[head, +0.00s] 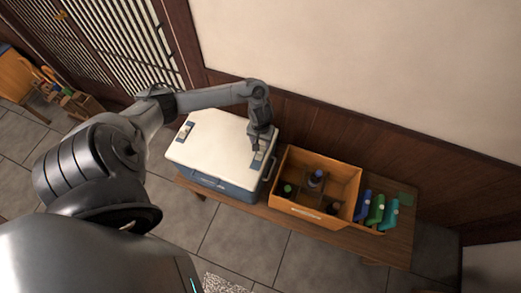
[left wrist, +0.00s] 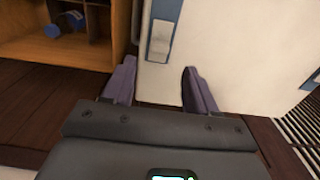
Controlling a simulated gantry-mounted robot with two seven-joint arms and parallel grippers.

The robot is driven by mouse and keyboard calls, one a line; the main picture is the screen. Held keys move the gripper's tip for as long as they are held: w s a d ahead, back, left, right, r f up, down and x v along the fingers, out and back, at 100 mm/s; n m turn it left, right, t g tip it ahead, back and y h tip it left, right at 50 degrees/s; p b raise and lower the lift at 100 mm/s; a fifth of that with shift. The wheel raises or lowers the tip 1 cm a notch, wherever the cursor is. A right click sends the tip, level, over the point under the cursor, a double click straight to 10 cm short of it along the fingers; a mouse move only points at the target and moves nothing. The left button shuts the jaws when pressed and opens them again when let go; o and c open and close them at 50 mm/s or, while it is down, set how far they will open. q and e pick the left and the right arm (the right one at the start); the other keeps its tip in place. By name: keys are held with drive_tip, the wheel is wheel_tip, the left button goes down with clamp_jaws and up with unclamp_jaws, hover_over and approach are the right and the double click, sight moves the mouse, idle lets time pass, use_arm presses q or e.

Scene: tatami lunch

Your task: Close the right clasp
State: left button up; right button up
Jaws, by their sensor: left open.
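The cooler has a white lid (head: 220,143) over a blue body (head: 222,186) and stands shut on the bench. The right clasp (head: 259,156) is a pale grey piece at the lid's right end; it also shows in the left wrist view (left wrist: 160,42) on a blue plate. I cannot tell if it is fastened. The left clasp (head: 186,131) is at the other end of the lid. My left gripper (head: 256,146) is over the right end, close to the right clasp. In the left wrist view its two fingers (left wrist: 160,90) are apart with nothing held between them. My right gripper is not in view.
An orange wooden crate (head: 289,207) with several bottles stands just right of the cooler. Blue, green and teal items (head: 376,209) lie beyond it on the wooden bench (head: 400,240). The wall is close behind the bench. Tiled floor lies in front.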

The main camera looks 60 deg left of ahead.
sight(261, 151)
use_arm(q)
wheel_tip(261, 151, down, 7)
drive_tip(key=shift+f+b, duration=0.2)
drive_tip(key=shift+b, duration=0.75)
clamp_jaws()
drive_tip(key=shift+d, duration=0.1)
